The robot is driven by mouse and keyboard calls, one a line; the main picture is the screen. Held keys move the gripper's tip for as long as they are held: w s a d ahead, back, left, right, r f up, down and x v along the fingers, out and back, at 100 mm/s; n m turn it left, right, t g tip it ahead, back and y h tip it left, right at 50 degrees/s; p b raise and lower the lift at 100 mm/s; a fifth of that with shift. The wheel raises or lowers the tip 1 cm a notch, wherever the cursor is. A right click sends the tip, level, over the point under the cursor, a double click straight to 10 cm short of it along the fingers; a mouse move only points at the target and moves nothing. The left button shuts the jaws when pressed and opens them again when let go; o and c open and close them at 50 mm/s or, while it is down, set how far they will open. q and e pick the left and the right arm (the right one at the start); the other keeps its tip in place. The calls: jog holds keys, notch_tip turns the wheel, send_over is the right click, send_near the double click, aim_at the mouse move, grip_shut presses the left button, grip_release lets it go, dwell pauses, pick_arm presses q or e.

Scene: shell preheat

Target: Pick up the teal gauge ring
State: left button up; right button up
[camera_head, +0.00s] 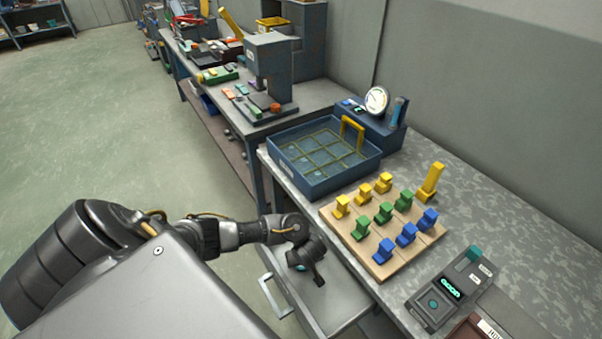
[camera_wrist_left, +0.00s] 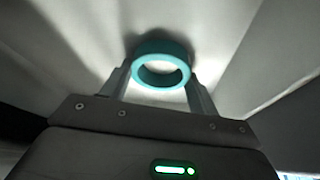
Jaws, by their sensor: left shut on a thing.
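The teal gauge ring (camera_wrist_left: 160,48) is between the two fingers of my left gripper (camera_wrist_left: 160,84) in the left wrist view. The fingers are shut on its sides, and pale grey drawer surfaces lie around and behind it. In the head view my left gripper (camera_head: 305,275) points down into the open drawer (camera_head: 335,302) below the bench front. Only a small teal patch of the ring shows there, mostly hidden by the gripper. Whether the ring touches the drawer bottom I cannot tell. My right gripper is not in view.
On the bench (camera_head: 480,210) stand a blue tray (camera_head: 318,188) with a yellow handle, a wooden board (camera_head: 382,262) with yellow, green and blue pieces, a gauge unit (camera_head: 376,112) and a control box (camera_head: 450,290). The drawer walls stand close around my left gripper.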

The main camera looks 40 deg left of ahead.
pick_arm(q)
jog(key=shift+r, duration=0.15)
jog(key=shift+r+p, duration=0.3)
notch_tip(320, 180, up, 2)
jog(key=shift+d+r+p, duration=0.1)
jog(key=shift+r+p, duration=0.1)
jog(key=shift+p, duration=0.7)
jog(key=s+d+r+p, duration=0.5)
jog(key=s+d+r, duration=0.4)
jog(key=d, duration=0.1)
jog(key=shift+d+r, duration=0.25)
jog(key=shift+r, duration=0.1)
